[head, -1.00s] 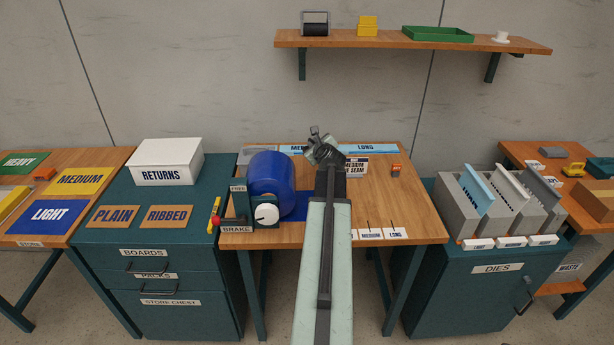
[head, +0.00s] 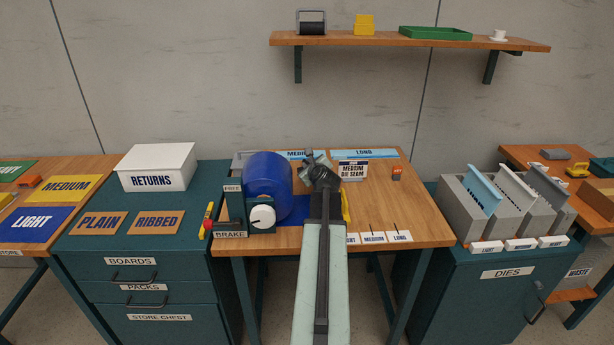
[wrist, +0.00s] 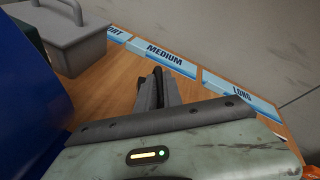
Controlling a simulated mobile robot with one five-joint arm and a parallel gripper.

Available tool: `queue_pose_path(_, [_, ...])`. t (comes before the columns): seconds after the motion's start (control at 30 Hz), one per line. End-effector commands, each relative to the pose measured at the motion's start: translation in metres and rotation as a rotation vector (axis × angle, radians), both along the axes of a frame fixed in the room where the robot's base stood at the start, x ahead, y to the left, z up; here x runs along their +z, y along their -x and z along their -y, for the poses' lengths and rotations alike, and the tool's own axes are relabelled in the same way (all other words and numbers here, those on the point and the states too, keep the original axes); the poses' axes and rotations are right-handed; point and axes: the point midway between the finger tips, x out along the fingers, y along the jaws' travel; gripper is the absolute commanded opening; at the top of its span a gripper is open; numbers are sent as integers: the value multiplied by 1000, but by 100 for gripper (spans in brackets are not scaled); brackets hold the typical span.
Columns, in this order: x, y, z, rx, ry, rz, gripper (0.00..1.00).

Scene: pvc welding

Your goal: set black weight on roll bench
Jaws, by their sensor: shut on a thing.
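My gripper (head: 317,158) is over the middle of the roll bench (head: 415,215), near its back labels. In the wrist view its dark jaws (wrist: 155,90) are close together, shut on a dark thing that I take to be the black weight. Its shape is mostly hidden by the jaws and wrist, so I cannot tell whether it touches the bench top. A blue roll (head: 268,182) stands on the bench just left of my gripper; it also fills the left edge of the wrist view (wrist: 25,110).
A grey block with a handle (wrist: 72,38) sits at the bench's back left. MEDIUM and LONG strips (head: 363,154) lie along the back edge. A small orange item (head: 396,173) and a medium die seam card (head: 353,171) are to the right. Bare wood lies at the right.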

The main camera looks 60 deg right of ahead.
Motion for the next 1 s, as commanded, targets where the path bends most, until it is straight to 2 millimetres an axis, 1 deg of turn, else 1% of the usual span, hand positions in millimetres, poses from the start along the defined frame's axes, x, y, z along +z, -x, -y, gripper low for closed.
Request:
queue_pose_path(0.03, [-17, 0, 0, -1, 0, 2, 0])
queue_pose_path(0.1, [-21, 0, 0, -1, 0, 2, 0])
queue_pose_path(0.3, [-17, 0, 0, 0, 1, 1, 0])
queue_pose_path(0.43, [-20, -1, 0, 0, 1, 1, 0])
queue_pose_path(0.47, [-20, -1, -1, 1, -1, 0, 16])
queue_pose_path(0.5, [-20, -1, -1, 1, 0, 1, 27])
queue_pose_path(0.53, [-20, -1, -1, 1, 0, 1, 32])
queue_pose_path(0.8, [-19, -1, -1, 2, 1, 0, 32])
queue_pose_path(0.9, [-16, -1, -1, 2, 1, 0, 32])
queue_pose_path(1.0, [-13, 0, -9, 4, 0, 0, 32])
